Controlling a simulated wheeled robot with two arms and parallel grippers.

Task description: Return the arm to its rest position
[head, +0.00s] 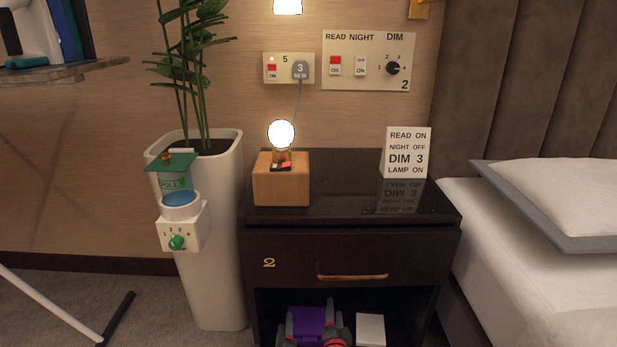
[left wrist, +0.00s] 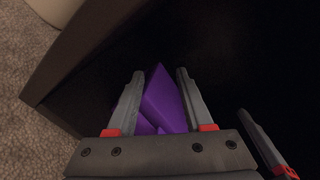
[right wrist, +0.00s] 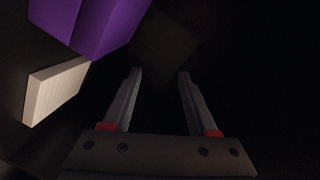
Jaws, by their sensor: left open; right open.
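My left gripper (left wrist: 160,72) is open in the left wrist view. A purple object (left wrist: 160,98) shows between and beyond its fingers; contact cannot be told. My right gripper (right wrist: 160,72) is open over a very dark area, with nothing seen between its fingers. The purple object (right wrist: 108,22) also shows at upper left in the right wrist view. In the head view, the purple object (head: 306,323) is at the bottom, with dark grey and red parts around it that I cannot clearly tell apart. Most of my arms are out of the head view.
The dark nightstand (head: 340,245) has an open lower space holding a white block (head: 370,330). A lit lamp (head: 281,185) and a sign (head: 407,152) stand on top. A tall planter (head: 215,280) is left; the bed (head: 540,240) is right.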

